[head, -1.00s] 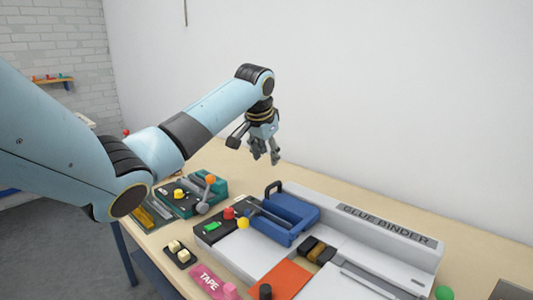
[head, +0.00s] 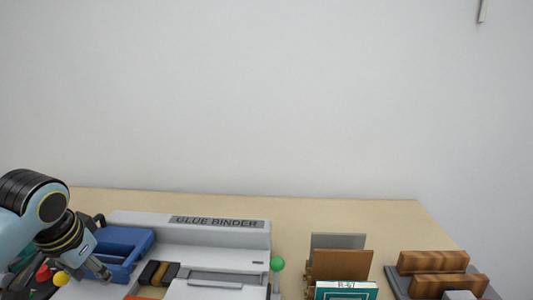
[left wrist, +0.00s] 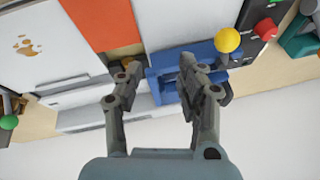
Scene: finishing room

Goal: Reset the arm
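My left gripper (head: 103,272) is at the lower left of the head view, in front of the blue tray (head: 122,246) of the glue binder (head: 232,236). In the left wrist view my left gripper (left wrist: 152,82) has its two fingers spread apart with nothing between them. The blue tray (left wrist: 165,88) shows there behind the right-hand finger, and the binder's white body (left wrist: 95,105) lies to the left. I cannot tell from these views how high the fingers are above the binder. My right gripper is in neither view.
A holder with upright boards (head: 338,264) and a book (head: 346,290) stands right of the binder. A rack with wooden blocks (head: 432,262) is at the far right. A green ball knob (head: 277,264) sits at the binder's right end. The back strip of table (head: 330,212) is clear.

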